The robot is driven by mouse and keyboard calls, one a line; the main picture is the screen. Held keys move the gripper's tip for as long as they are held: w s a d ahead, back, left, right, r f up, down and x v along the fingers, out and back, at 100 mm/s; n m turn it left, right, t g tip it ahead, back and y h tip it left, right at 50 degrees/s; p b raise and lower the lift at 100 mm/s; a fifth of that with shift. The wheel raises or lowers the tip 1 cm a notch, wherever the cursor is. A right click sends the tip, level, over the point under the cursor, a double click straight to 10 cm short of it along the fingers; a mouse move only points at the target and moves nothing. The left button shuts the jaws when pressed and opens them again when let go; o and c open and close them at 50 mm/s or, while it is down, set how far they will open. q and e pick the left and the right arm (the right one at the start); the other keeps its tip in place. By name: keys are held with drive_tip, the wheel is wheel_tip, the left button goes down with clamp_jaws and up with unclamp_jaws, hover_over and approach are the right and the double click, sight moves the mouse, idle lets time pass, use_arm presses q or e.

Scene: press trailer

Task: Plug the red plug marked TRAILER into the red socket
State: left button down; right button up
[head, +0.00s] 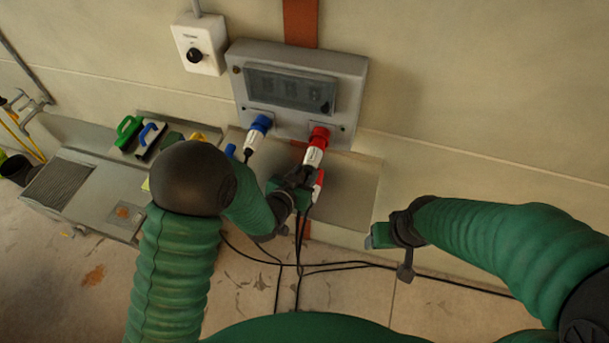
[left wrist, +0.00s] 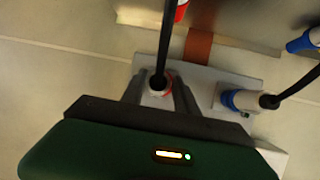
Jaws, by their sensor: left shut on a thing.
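A red and white plug (head: 313,156) is at the red socket (head: 320,137) on the right underside of the grey wall box, in line with it. I cannot tell whether it is fully seated. My left gripper (head: 302,177) is shut on its rear end. The left wrist view shows the fingers (left wrist: 160,92) around the plug's white body (left wrist: 158,86), with its black cable between them. Much of the plug is hidden there, and no marking is readable. My right gripper (head: 392,237) is away to the right, apart from everything.
A blue and white plug (head: 257,133) sits in the box (head: 350,75), left of the red one. Another blue plug (head: 230,151) is lower left. Black cables (head: 300,265) hang to the floor. A metal bench (head: 85,195) with brushes is at left. The right wall is clear.

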use_arm(q)
drive_tip(key=shift+w+d, duration=0.25)
drive_tip(key=shift+w, duration=0.55)
drive_tip(key=c, duration=0.8)
unclamp_jaws()
drive_tip(key=shift+c, duration=0.2)
